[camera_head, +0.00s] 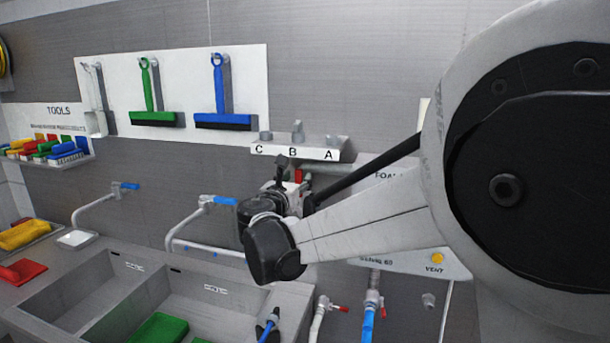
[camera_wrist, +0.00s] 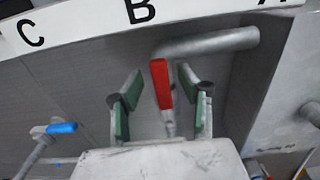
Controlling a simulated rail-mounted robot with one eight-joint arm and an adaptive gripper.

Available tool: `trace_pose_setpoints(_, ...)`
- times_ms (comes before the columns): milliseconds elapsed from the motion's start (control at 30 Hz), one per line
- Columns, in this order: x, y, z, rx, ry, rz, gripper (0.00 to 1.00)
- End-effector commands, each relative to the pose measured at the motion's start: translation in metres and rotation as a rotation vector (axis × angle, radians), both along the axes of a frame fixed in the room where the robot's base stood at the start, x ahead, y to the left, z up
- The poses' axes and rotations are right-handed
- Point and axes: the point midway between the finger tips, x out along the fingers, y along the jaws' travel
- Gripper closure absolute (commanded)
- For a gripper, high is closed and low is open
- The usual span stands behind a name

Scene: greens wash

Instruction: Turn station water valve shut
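A valve lever with a red handle (camera_wrist: 161,84) stands below the letter B in the wrist view, beside a grey pipe (camera_wrist: 210,43). My gripper (camera_wrist: 160,72) is open, with one green-padded finger on each side of the red handle. Gaps show between the handle and both pads, so it does not look gripped. In the head view, a small part of the red handle (camera_head: 298,176) shows under the lettered shelf, next to my gripper (camera_head: 290,187). My wrist and arm hide most of the valve there. No label naming the valve is readable.
The shelf marked C, B, A (camera_head: 322,154) is just above my gripper. A blue-handled tap (camera_head: 218,200) is to its left, with sink basins (camera_head: 115,285) below. Red-handled (camera_head: 340,308) and blue (camera_head: 369,318) hose fittings hang lower right.

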Motion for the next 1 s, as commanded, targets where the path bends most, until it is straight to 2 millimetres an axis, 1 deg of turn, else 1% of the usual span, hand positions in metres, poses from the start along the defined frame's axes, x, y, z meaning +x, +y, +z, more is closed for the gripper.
trace_pose_setpoints(33,0.006,0.000,0.001,0.000,0.000,0.001,0.64)
trace_pose_setpoints(100,0.013,-0.001,0.001,0.000,0.000,0.004,0.64)
trace_pose_setpoints(200,0.018,-0.001,0.000,0.000,0.000,0.006,0.64)
trace_pose_setpoints(567,0.021,-0.001,0.000,0.001,0.000,0.008,0.64)
trace_pose_setpoints(833,0.021,-0.001,0.000,0.001,0.000,0.008,0.99)
trace_pose_setpoints(1000,0.021,-0.001,0.000,0.001,0.000,0.008,1.00)
